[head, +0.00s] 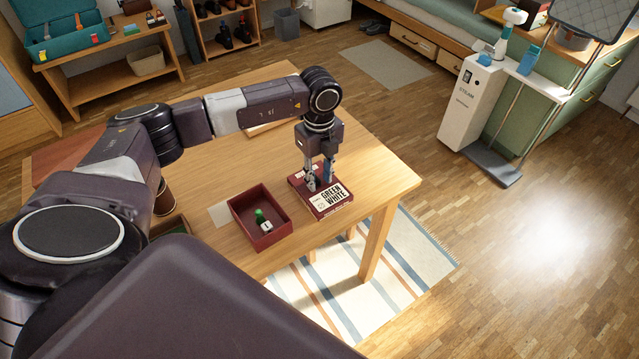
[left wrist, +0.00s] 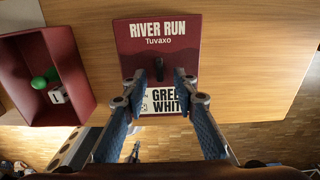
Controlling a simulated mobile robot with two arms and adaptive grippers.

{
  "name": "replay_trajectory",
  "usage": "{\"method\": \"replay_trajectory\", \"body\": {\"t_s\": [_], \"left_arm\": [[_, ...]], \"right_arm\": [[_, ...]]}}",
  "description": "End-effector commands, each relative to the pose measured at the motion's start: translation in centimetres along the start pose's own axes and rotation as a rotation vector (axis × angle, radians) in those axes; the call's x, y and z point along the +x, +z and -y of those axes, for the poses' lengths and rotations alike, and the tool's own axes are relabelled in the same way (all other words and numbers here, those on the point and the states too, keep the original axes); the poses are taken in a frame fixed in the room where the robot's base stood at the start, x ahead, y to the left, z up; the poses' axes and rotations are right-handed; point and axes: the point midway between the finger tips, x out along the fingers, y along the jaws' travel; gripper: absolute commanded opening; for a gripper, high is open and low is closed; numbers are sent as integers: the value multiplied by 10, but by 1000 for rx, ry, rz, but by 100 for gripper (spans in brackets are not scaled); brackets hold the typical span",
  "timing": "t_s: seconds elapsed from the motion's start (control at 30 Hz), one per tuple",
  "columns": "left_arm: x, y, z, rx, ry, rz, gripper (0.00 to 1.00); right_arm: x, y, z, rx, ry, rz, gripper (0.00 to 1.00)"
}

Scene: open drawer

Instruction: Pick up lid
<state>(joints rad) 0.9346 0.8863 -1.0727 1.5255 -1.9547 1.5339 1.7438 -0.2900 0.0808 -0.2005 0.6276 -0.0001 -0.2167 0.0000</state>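The lid (head: 334,206) is a flat dark red cover with "GREEN WHITE" lettering. It lies on the wooden table near its right end. My left gripper (head: 320,181) points down at the lid. I cannot tell whether a fingertip touches the knob or lid.
An open dark red box (head: 281,239) stands left of the lid, with a green and a white piece (head: 264,222) inside. A brown cup (head: 164,199) stands near my left arm.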

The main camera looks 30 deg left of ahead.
Motion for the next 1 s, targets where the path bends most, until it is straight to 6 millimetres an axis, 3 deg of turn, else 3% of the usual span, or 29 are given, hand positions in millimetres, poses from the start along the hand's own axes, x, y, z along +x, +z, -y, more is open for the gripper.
{"method": "replay_trajectory", "body": {"t_s": [0.23,0.73,0.87,1.0], "left_arm": [[0,0,0,1,0,0,0],[-6,0,1,1,-2,0,0],[-18,0,2,1,-4,1,0],[-45,1,2,0,-7,2,0]], "right_arm": [[0,11,4,1,-4,17,0],[0,17,5,1,-5,25,0],[2,15,4,1,-5,23,0],[5,14,4,1,-4,21,0]]}}
